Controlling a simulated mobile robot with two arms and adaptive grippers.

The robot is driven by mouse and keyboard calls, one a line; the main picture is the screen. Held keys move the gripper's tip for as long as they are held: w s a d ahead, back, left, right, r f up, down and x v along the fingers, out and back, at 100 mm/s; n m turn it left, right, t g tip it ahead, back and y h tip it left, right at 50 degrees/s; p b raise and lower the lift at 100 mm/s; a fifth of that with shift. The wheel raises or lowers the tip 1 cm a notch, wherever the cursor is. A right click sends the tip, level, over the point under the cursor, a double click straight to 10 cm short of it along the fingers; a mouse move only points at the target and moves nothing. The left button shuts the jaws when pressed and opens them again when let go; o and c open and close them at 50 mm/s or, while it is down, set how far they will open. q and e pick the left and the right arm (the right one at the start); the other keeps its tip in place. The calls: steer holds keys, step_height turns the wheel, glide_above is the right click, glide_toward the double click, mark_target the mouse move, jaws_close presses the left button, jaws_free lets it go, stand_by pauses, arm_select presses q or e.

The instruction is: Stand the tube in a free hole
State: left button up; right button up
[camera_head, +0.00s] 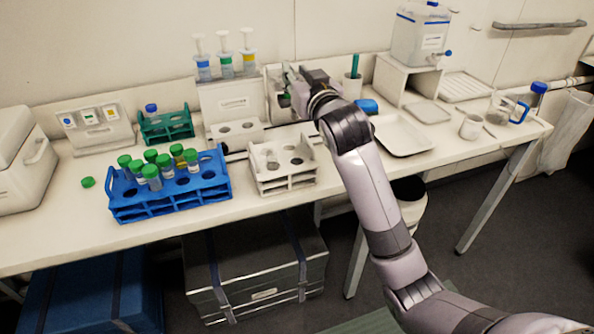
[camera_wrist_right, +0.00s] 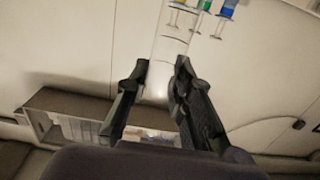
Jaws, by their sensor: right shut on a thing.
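My right gripper (camera_head: 291,80) is above the back of the bench, shut on a pale, clear tube (camera_wrist_right: 172,55) that shows between the two fingers in the right wrist view. In the head view the held tube is hard to make out. A white rack (camera_head: 284,182) stands on the bench, nearer the front than the gripper, with open holes and a clear tube (camera_head: 271,160) at its left. A blue rack (camera_head: 170,208) holds several green-capped tubes and shows open holes. A green rack (camera_head: 166,127) behind it holds a blue-capped tube (camera_head: 151,109). My left gripper is out of view.
A white box (camera_head: 229,103) with several syringes above it stands behind the racks. A white tray (camera_head: 403,136), a beaker (camera_head: 471,127) and a dispenser on a stand (camera_head: 420,40) are at right. A loose green cap (camera_head: 88,182) lies left of the blue rack.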

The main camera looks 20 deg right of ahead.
step_height(320, 180, down, 20)
steer(key=shift+r+p, duration=0.2)
steer(key=shift+p, duration=0.15)
steer(key=shift+f, duration=0.1)
steer(key=o, duration=0.5)
steer(key=s+b, duration=0.1)
steer(key=s, duration=1.1)
steer(key=shift+d, duration=0.2)
